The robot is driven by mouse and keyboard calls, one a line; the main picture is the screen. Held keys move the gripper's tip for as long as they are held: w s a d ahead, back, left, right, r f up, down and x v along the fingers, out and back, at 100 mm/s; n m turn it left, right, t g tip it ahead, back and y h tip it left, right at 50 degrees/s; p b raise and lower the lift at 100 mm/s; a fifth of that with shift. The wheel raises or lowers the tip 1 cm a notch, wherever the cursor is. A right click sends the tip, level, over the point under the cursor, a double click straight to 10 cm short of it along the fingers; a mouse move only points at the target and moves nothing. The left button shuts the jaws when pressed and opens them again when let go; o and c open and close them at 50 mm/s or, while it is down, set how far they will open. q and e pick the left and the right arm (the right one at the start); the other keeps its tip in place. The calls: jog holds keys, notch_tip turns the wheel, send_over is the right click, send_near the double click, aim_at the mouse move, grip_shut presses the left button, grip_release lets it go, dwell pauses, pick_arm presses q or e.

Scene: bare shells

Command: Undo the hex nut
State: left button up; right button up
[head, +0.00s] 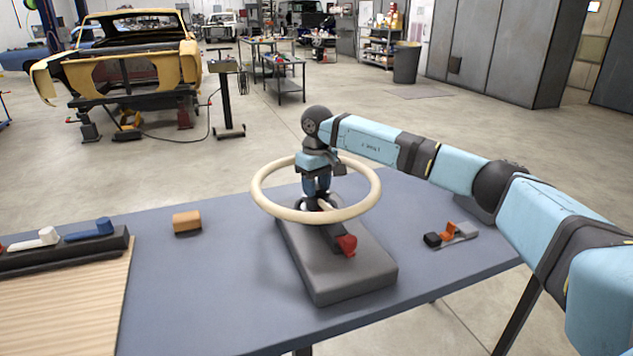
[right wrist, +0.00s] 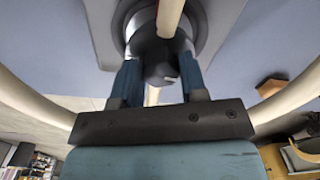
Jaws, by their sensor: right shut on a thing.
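A cream wheel (head: 262,203) with a ring rim lies nearly level above a grey block (head: 345,275) on the table. My right gripper (head: 318,198) points down inside the ring at the hub. In the right wrist view its two blue fingers (right wrist: 160,68) are shut on a dark nut (right wrist: 158,52) at the centre of the wheel, with a cream spoke running past it. The nut's hex sides are not clear there, and the gripper hides it in the head view. My left gripper is not in view.
An orange-brown block (head: 187,222) lies left of the wheel. A dark rack (head: 70,255) with coloured handles stands by a wooden board (head: 70,310) at the left. A small tool with an orange part (head: 450,235) lies right. The blue-grey table (head: 200,290) is clear at front left.

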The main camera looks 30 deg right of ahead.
aim_at(317, 186)
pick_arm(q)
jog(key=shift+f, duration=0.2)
pick_arm(e)
jog(key=shift+n, duration=0.6)
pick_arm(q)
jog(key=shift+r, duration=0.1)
pick_arm(e)
jog(key=o, duration=0.9)
pick_arm(q)
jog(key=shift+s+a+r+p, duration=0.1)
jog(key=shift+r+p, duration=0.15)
jog(key=shift+p, duration=0.55)
pick_arm(e)
notch_tip(317, 186, up, 14)
jog(key=shift+f, duration=0.1)
